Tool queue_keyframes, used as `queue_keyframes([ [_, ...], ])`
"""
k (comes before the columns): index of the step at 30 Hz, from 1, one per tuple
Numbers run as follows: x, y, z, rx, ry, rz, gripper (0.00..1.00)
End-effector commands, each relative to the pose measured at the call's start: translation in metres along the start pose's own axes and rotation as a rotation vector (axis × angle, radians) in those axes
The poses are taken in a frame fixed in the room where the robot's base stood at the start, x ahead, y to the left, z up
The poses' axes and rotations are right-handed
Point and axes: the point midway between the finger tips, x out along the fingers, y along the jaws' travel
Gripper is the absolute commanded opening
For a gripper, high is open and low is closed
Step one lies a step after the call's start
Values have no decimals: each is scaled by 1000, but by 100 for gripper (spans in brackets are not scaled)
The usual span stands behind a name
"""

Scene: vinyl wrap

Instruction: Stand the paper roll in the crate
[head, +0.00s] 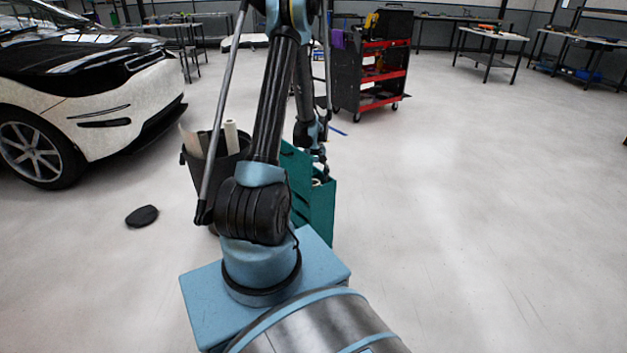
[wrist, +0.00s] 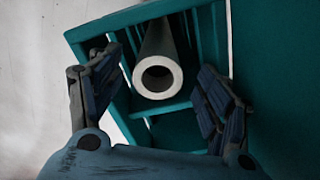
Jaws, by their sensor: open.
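The paper roll (wrist: 158,77) is pale with a dark hollow core, seen nearly end-on in the wrist view. It is inside the teal crate (wrist: 105,28), within its walls; I cannot tell whether its far end rests on the bottom. My gripper (wrist: 160,64) is open, with one dark finger on each side of the roll and visible gaps to both. In the head view the crate (head: 320,215) stands on the floor behind my arm, with a pale roll end (head: 316,182) just showing at its top.
A dark bin (head: 196,165) holding pale rolls (head: 231,137) stands left of the crate, partly behind my arm. A black flat object (head: 142,216) lies on the floor. A car (head: 90,90) is at left, a red-black tool cart (head: 375,65) behind.

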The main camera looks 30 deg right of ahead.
Motion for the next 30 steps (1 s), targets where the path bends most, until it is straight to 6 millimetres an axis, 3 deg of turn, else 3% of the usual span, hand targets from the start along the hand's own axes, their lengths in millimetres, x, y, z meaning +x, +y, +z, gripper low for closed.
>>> queue_keyframes([
  [10,-9,0,0,0,0,0,74],
  [30,-75,0,0,0,-1,0,74],
])
